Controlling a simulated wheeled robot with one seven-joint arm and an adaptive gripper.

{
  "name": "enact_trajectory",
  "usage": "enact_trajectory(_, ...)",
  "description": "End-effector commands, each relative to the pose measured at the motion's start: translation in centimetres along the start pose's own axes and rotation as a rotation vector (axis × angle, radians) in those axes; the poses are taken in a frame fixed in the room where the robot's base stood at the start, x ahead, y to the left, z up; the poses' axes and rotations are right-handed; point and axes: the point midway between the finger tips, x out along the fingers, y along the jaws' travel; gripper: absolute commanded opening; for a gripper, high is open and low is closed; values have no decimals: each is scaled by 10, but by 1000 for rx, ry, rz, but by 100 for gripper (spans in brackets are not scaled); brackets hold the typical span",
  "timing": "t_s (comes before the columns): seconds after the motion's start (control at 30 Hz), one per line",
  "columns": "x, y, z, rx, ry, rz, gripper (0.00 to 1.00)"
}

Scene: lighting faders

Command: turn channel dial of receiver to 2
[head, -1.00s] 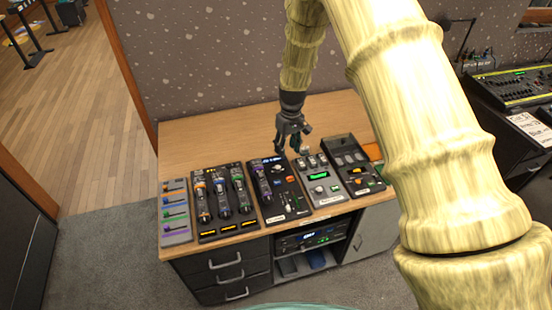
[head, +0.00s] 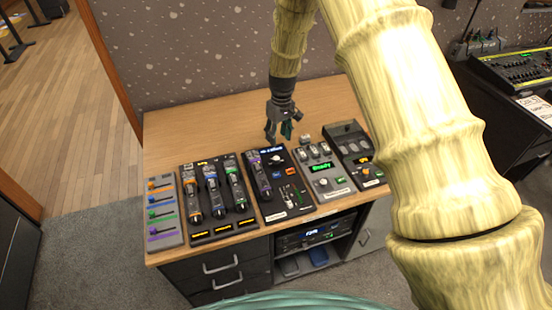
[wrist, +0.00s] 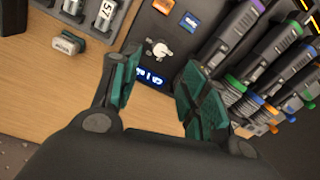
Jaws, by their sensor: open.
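No panel label is readable enough to say which one is the receiver. A dark panel (head: 272,182) with a blue display and a purple-capped fader stands below my gripper (head: 279,137) in the head view. In the wrist view its pale knob (wrist: 158,49) and lit blue display (wrist: 150,77) show between and beyond my fingers. A grey panel (head: 325,170) to its right has a green "Ready" display and a white knob (head: 323,182). My gripper (wrist: 160,82) is open and empty, above the wood behind the dark panel, apart from the knob.
A small pale labelled block (wrist: 68,45) lies on the desk (head: 205,125) behind the grey panel. A three-fader panel (head: 215,205) and a four-slider panel (head: 164,215) stand left. A dark panel (head: 355,158) is at right. A lit rack unit (head: 312,237) sits in the shelf below.

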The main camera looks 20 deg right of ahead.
Motion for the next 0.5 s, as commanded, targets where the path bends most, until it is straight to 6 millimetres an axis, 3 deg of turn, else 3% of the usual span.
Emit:
enact_trajectory(0.17, 10, 0, 0, 0, -2, -1, 45)
enact_trajectory(0.5, 51, 0, 0, 0, -2, 0, 45)
